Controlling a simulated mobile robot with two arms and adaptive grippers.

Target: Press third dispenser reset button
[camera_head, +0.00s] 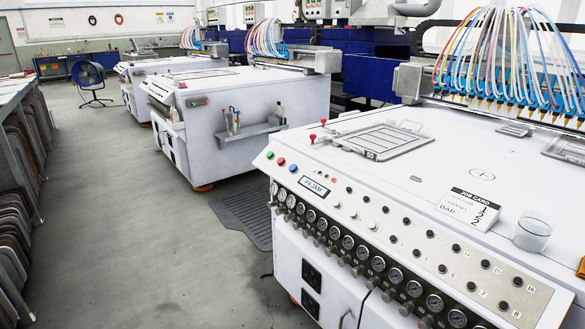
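The control panel (325,219) slopes along the front of the nearest white machine. It carries two rows of small black buttons with tiny number labels, mostly too small to read. The third button from the left in the lower row (373,226) and the third in the upper row (385,209) are both uncovered. I cannot tell from the labels which is the dispenser reset. A small display (314,186) seems to read "PA JAM". Green, blue and red buttons (281,162) sit at the panel's left end. Neither of my grippers is in view.
A row of round gauges (348,242) with knobs runs below the buttons. A job card (468,208) and a translucent cup (532,233) stand on the machine top. Coloured hoses (500,50) hang above. The aisle with a dark mat (243,216) is clear.

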